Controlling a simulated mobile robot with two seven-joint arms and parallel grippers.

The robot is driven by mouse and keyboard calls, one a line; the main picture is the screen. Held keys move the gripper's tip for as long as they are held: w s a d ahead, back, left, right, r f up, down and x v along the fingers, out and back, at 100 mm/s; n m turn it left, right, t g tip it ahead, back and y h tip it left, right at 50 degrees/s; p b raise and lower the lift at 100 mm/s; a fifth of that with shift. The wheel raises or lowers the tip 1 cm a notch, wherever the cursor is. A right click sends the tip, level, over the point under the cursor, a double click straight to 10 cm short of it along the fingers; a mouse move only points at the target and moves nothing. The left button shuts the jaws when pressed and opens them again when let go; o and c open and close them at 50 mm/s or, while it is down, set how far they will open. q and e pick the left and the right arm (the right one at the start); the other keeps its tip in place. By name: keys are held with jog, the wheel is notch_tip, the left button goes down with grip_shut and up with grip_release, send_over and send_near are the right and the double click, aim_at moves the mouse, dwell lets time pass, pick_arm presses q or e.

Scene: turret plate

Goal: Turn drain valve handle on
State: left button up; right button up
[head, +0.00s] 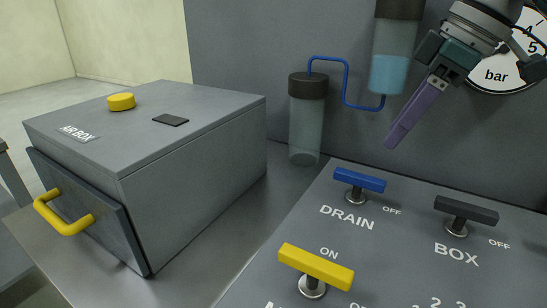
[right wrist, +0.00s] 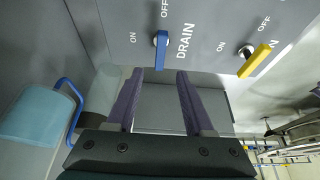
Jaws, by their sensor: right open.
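The blue drain valve handle (head: 360,180) is a T-shaped bar on a short metal stem on the grey panel, behind the word DRAIN. Its bar lies along the OFF side; in the right wrist view the handle (right wrist: 161,50) lines up with OFF above it, and ON is to its left. My right gripper (head: 396,138) is open and empty, above and beyond the handle in the head view. In the right wrist view the two purple fingers (right wrist: 160,76) straddle the handle's line, with the handle ahead of the tips and apart from them. My left gripper is not in view.
A black BOX handle (head: 467,210) and a yellow handle (head: 316,268) stand on the same panel, near the drain handle. Behind are a clear cylinder (head: 306,125), a blue tube (head: 345,80) and a bar gauge (head: 500,75). The grey air box (head: 190,150) stands at left.

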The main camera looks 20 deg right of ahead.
aim_at(362, 175)
jog(key=x, duration=0.9)
jog(key=shift+f+b, duration=0.1)
jog(key=shift+b, duration=0.3)
jog(key=shift+c, duration=0.4)
grip_shut()
